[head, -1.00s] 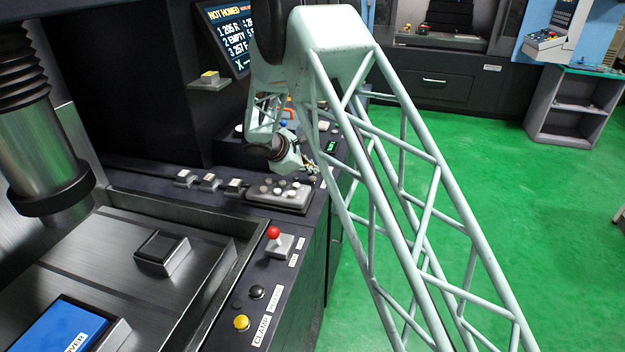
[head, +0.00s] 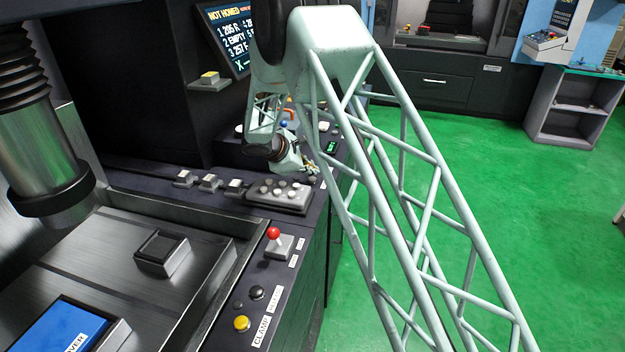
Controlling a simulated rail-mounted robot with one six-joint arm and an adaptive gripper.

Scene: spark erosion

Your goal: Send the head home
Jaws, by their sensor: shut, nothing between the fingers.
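The machine's head (head: 42,150), a metal cylinder with black bellows and a dark collar, hangs at the left above the work tank. My gripper (head: 311,168) is shut and empty, small in the picture, over the far end of the console beside a grey pendant (head: 279,194) with several pale buttons. Whether it touches anything there cannot be told.
Three small switches (head: 209,182) line the tank's back ledge. A red-knobbed lever (head: 273,234), a black button (head: 256,292) and a yellow button (head: 241,323) sit on the front ledge. A blue-topped block (head: 62,330) lies in the tank. Green floor (head: 450,150) is open at right.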

